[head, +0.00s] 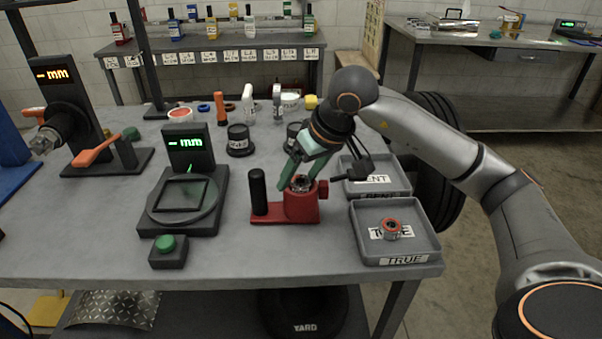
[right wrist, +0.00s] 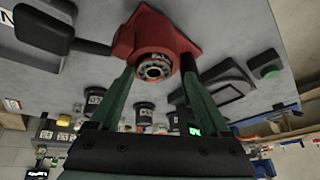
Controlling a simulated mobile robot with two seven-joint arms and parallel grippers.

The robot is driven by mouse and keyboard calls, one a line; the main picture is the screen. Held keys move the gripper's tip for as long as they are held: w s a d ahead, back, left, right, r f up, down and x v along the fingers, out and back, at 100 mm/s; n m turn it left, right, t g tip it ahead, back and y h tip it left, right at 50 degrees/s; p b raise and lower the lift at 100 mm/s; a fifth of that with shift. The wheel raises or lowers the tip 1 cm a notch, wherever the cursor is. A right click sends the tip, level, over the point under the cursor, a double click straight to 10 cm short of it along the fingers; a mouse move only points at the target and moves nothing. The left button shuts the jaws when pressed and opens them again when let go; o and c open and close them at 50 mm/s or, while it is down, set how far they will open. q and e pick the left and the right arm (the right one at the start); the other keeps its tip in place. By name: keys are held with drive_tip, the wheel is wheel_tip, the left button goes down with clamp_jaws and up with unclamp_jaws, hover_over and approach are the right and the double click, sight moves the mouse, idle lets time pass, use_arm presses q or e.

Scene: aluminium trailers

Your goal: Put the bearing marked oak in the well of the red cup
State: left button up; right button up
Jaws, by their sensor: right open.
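The red cup (head: 300,207) stands near the front right of the grey table, on a red base with a black knob post to its left. A metal bearing (head: 301,184) sits at the mouth of its well; it also shows in the right wrist view (right wrist: 153,70). How deep it sits, and any oak marking, I cannot tell. My right gripper (head: 303,182) points down over the cup, its green fingers apart on either side of the bearing. Another bearing (head: 391,229) with an orange-red ring lies in the TRUE tray. My left gripper is not in view.
The TRUE tray (head: 425,250) and a second tray (head: 399,188), partly hidden by my arm, stand right of the cup. A gauge with a round plate (head: 185,207) and a green button (head: 167,245) stand left. Black cups (head: 240,141) stand behind. The front table edge is clear.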

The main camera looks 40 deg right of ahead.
drive_tip(key=p+v, duration=0.2)
drive_tip(key=v, duration=1)
drive_tip(key=shift+r, duration=0.15)
